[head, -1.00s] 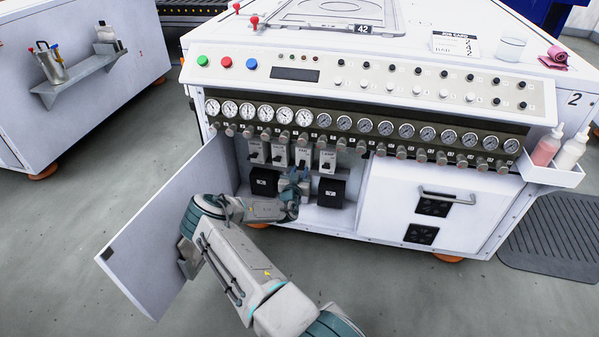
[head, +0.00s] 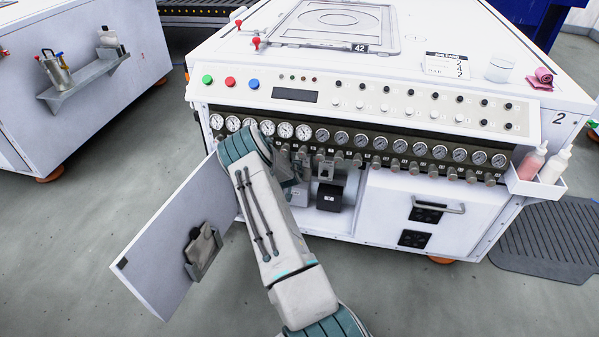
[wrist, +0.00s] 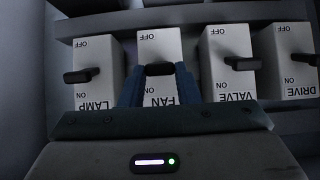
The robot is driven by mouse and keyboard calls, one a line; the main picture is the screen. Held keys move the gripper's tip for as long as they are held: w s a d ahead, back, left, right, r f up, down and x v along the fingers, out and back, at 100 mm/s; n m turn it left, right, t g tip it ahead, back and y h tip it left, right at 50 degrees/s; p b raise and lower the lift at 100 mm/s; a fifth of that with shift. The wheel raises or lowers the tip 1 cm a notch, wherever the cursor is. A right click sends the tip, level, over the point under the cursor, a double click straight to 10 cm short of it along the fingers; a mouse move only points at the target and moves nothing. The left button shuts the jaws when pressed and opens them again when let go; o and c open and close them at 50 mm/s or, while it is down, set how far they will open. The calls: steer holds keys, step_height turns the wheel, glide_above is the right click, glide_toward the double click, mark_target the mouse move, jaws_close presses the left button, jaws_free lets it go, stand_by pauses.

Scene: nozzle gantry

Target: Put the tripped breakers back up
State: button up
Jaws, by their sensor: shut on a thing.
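Four breakers in a row show upside down in the wrist view: LAMP (wrist: 97,72), FAN (wrist: 158,48), VALVE (wrist: 228,68) and DRIVE (wrist: 285,62). Each is a white block with a black lever and OFF and ON marks.
The cabinet door (head: 165,250) stands open at the left, with a holder on it. Gauges (head: 340,138) and knobs run just above the opening. A black box (head: 330,197) sits below the breakers. A drawer (head: 430,212) is to the right.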

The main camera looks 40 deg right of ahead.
stand_by(0.4)
steer(key=o, duration=1)
steer(key=shift+r, duration=0.1)
steer(key=p+v, duration=0.1)
steer(key=v, duration=0.6)
steer(key=p+v, duration=0.2)
steer(key=v, duration=0.4)
steer(key=shift+a+r, duration=0.1)
steer(key=shift+r, duration=0.35)
steer(key=shift+a, duration=0.1)
